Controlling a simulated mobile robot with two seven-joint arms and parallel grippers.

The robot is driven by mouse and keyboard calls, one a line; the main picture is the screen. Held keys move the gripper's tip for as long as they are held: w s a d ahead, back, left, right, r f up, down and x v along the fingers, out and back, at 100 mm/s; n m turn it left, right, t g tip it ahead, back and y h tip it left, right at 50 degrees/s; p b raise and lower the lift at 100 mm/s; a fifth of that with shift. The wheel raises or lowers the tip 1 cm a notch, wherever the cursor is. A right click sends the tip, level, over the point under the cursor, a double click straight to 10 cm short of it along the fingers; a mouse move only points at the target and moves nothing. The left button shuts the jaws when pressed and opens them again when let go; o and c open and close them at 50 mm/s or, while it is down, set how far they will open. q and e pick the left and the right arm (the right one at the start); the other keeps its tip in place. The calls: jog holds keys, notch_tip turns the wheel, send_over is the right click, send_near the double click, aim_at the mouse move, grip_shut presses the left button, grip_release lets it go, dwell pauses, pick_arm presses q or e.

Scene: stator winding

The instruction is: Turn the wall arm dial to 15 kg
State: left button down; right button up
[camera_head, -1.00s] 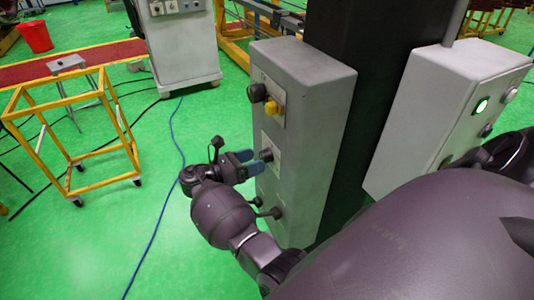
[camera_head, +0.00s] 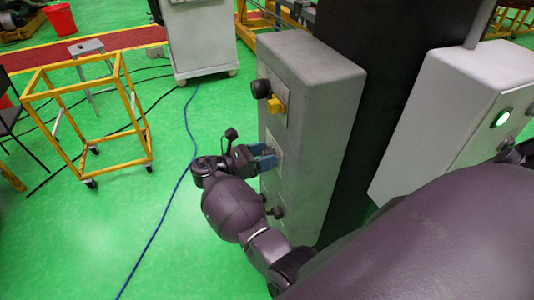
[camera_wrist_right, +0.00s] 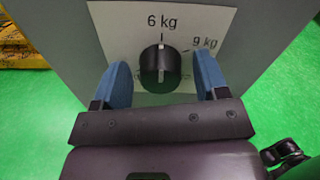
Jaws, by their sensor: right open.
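The wall arm dial (camera_wrist_right: 160,68) is a black round knob on a white label plate (camera_wrist_right: 215,22). Its white mark points up at "6 kg"; "9 kg" is printed to its right, and other markings are hidden. My right gripper (camera_wrist_right: 165,80) is open, with one blue finger on each side of the dial and gaps between fingers and knob. In the head view my right gripper (camera_head: 268,160) is at the front face of the grey control box (camera_head: 315,85), covering the dial. My left gripper is not in view.
A black knob (camera_head: 261,89) and a yellow switch (camera_head: 277,104) sit above the dial on the same box, and another black knob (camera_head: 276,211) below. A second grey box with a lit green button (camera_head: 502,118) is at right.

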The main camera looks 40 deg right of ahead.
jog(key=shift+c, duration=0.2)
jog(key=c, duration=0.9)
